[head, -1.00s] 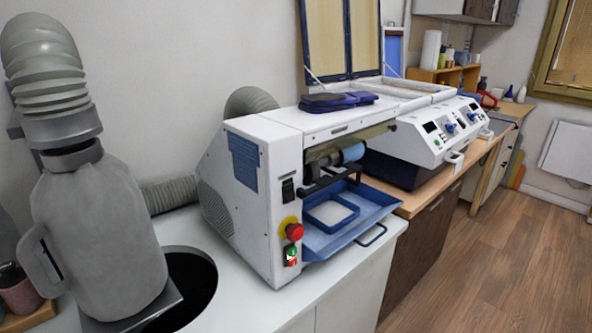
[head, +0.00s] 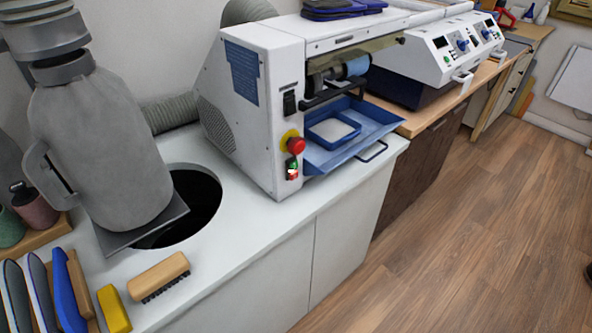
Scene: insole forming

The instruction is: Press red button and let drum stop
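The white grinding machine (head: 267,150) stands on the white counter in the middle of the head view. Its round red button (head: 296,145) sits on a yellow base on the front panel. A black switch (head: 290,102) is above it, and a small green and red switch (head: 292,169) is below. The drum (head: 356,66), with a light blue end, shows in the opening above the blue tray (head: 352,146). Whether the drum turns cannot be told. Neither of my grippers is in view.
A grey extractor canister (head: 100,150) stands left, beside a round dark hole (head: 190,200) in the counter (head: 240,240). A wooden brush (head: 158,275), a yellow block (head: 114,308) and several tools lie front left. A second white machine (head: 425,55) stands behind.

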